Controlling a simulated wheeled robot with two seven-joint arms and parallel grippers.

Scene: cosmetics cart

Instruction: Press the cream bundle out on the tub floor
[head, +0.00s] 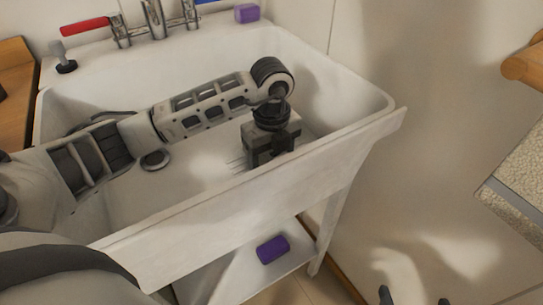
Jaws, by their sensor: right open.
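The white tub (352,85) is a deep sink in the middle of the head view. My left gripper (271,150) is lowered inside the tub, near its right end and behind the front wall. Its fingertips are not clearly visible, so I cannot tell whether it is open or holds anything. I cannot make out a cream bundle; a few faint pale lines show on the tub floor just left of the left gripper. My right gripper (414,298) shows only as two dark fingertips, apart, at the bottom edge, outside the tub and empty.
A faucet (155,20) with a red handle (85,26) and a plug (65,62) are at the back rim. A purple block (247,13) sits on the back corner. A drain (155,160) is in the tub floor.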

